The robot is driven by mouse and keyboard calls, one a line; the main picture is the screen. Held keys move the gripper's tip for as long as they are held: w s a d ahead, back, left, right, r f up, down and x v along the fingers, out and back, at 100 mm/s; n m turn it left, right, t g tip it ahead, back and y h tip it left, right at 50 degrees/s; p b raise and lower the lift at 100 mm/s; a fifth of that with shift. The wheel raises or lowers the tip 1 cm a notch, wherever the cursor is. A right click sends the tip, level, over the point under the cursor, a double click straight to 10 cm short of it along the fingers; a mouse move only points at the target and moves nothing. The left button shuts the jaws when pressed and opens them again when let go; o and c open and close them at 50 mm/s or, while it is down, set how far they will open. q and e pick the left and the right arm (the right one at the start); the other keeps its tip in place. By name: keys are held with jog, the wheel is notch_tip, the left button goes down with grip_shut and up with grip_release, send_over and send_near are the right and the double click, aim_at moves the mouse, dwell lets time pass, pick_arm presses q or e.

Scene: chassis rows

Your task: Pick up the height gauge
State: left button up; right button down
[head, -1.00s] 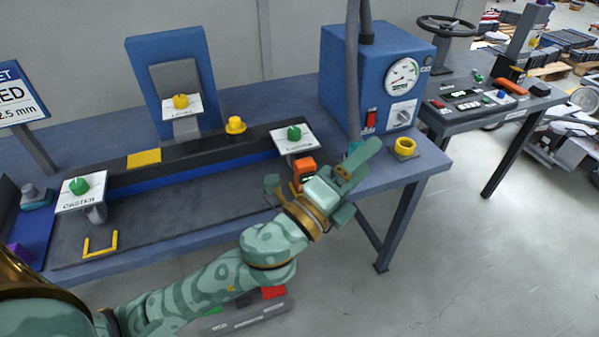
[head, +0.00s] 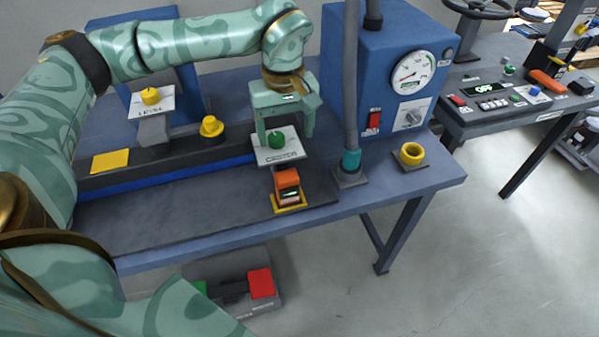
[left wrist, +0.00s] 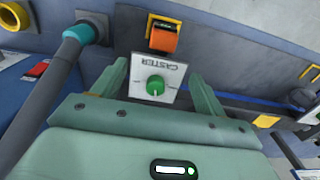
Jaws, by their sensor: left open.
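The height gauge appears to be the small orange block with a dark, lit face (head: 287,187). It stands upright in a yellow bracket (head: 289,208) at the bench's front edge, and it also shows at the top of the left wrist view (left wrist: 163,38). My left gripper (head: 284,140) is open, its fingers pointing down on either side of the white CASTER plate with a green knob (head: 276,139). It is behind the gauge and not touching it. In the left wrist view, the plate (left wrist: 157,80) lies between the open fingers (left wrist: 158,72). My right gripper is not in view.
A grey post with a teal collar (head: 351,160) rises right of the gauge. A yellow ring (head: 411,154) and a blue box with a dial (head: 385,75) stand further right. A yellow knob (head: 211,127) is at left. Bare dark bench surface lies left of the gauge.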

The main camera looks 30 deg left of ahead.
pick_arm(q)
jog(key=b, duration=0.1)
send_over(286, 175)
jog(key=s, duration=0.2)
jog(key=f, duration=0.4)
jog(key=shift+w+a+f, duration=0.1)
jog(key=shift+w+f, duration=0.05)
jog(key=shift+w, duration=0.05)
jog(key=f, duration=0.1)
jog(key=w+f+b, duration=0.1)
jog(key=f, duration=0.1)
jog(key=w+f, duration=0.1)
jog(key=f, duration=0.1)
jog(key=shift+s+f+b, duration=0.25)
jog(key=shift+s+b, duration=0.1)
jog(key=shift+b, duration=0.05)
jog(key=f+b, duration=0.2)
jog(key=f, duration=0.3)
jog(key=shift+w, duration=0.2)
jog(key=shift+r, duration=0.15)
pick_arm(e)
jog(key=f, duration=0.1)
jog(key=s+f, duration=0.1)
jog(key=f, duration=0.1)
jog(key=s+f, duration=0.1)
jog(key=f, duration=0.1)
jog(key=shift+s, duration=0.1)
pick_arm(q)
jog(key=c, duration=1.3)
